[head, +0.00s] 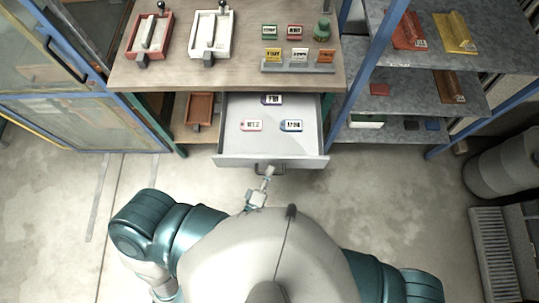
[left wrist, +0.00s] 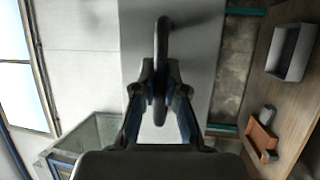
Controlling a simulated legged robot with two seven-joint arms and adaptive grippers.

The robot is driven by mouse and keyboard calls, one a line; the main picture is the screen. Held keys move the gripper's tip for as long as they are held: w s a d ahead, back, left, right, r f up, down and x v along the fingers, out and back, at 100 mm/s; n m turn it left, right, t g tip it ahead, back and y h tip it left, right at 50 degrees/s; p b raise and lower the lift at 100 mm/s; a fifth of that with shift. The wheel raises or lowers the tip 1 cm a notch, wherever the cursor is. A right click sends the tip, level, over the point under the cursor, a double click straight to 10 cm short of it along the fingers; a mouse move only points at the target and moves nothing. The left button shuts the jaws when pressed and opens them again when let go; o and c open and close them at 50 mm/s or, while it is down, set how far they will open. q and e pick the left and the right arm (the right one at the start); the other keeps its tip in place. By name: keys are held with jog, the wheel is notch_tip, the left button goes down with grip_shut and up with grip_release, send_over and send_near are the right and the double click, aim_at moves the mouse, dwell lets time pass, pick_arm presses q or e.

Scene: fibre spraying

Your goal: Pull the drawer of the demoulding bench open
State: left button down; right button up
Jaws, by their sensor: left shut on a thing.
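The demoulding bench (head: 200,76) has a wooden top, and its grey drawer (head: 305,143) stands open toward me. Three labelled tags lie inside: a dark one (head: 271,99), a red-edged one (head: 251,125) and a blue-edged one (head: 291,125). The dark drawer handle (head: 284,167) is on the drawer front. My left gripper (head: 268,173) is at this handle. In the left wrist view my left gripper (left wrist: 160,88) is shut on the handle (left wrist: 162,38), with one finger on each side. My right gripper is out of view.
On the bench are a red mould tray (head: 129,49), a white one (head: 194,46) and several small labelled blocks. A grey shelf (head: 430,65) stands at right and a blue-framed cabinet (head: 60,80) at left. A grey cylinder (head: 500,165) is far right. The floor before the drawer is clear.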

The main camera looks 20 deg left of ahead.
pick_arm(q)
jog(key=shift+f, duration=0.25)
jog(key=c, duration=1.4)
grip_release()
jog(key=shift+o, duration=1)
jog(key=shift+r, duration=0.1)
jog(key=d+v, duration=0.1)
jog(key=v, duration=0.6)
jog(key=shift+s+a, duration=0.25)
jog(key=shift+a, duration=0.3)
